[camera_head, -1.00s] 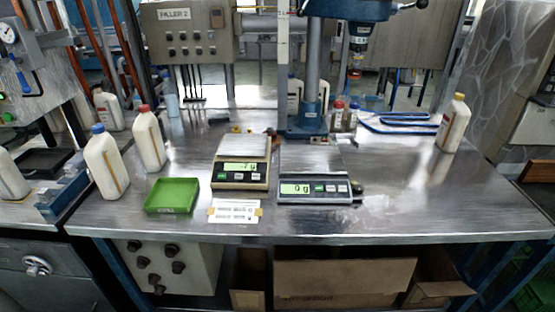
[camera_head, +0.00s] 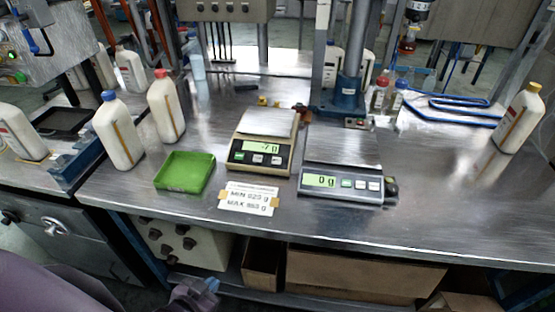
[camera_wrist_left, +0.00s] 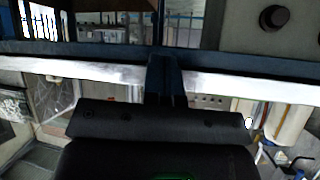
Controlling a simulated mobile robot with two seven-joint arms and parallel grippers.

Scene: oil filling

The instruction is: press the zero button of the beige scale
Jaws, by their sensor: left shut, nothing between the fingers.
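The beige scale (camera_head: 262,138) stands on the steel table in the head view, left of the grey scale (camera_head: 340,170). Its pan is empty and its green display appears to read -7 g. Small buttons (camera_head: 267,159) sit beside the display on its front panel; their labels are too small to read. My left gripper (camera_head: 208,287) is low at the bottom left of the head view, in front of and below the table edge, well apart from the scale. It is shut and empty. Its fingers also show in the left wrist view (camera_wrist_left: 163,80). My right gripper is out of view.
A green tray (camera_head: 185,172) and a MIN/MAX card (camera_head: 249,198) lie near the beige scale. White bottles (camera_head: 118,132) stand at left, another (camera_head: 519,118) at right. The drill-like stand (camera_head: 350,85) rises behind the scales. The table's front right is clear.

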